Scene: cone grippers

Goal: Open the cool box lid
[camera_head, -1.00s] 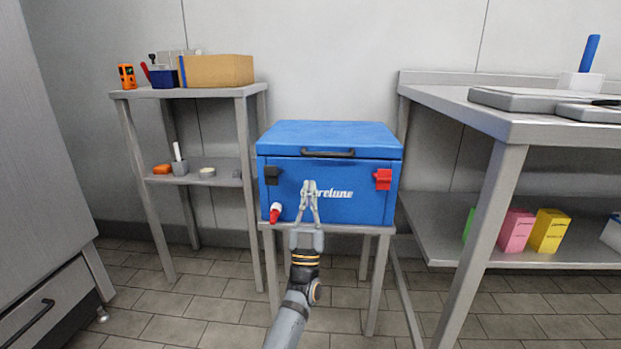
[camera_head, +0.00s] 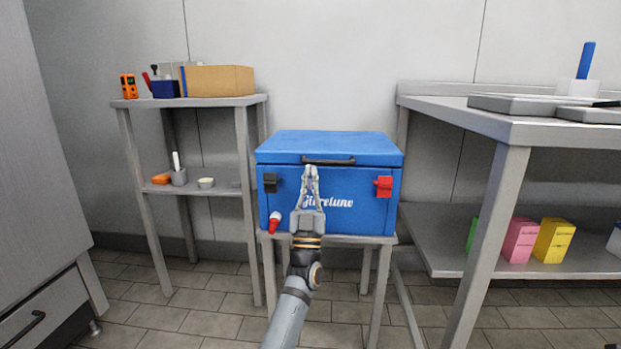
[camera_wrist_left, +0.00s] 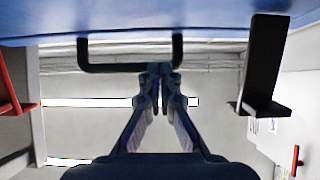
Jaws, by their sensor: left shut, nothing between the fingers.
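The blue cool box (camera_head: 345,205) stands on a small grey stand, its lid (camera_head: 330,145) down. A black handle (camera_head: 338,161) is on the lid's front edge; it also shows in the left wrist view (camera_wrist_left: 110,67). A black latch (camera_head: 270,183) is at the front left and a red latch (camera_head: 383,186) at the front right. My left gripper (camera_head: 311,168) is shut and empty, in front of the box with its tips just below the handle's left part. In the left wrist view its tips (camera_wrist_left: 158,68) overlap the handle's end; I cannot tell whether they touch. My right gripper is out of view.
A red-and-white spigot (camera_head: 275,222) sits low on the box's front left. A shelf rack (camera_head: 190,102) with a cardboard box (camera_head: 220,81) stands to the left. A steel table (camera_head: 490,125) stands close on the right. Floor in front is clear.

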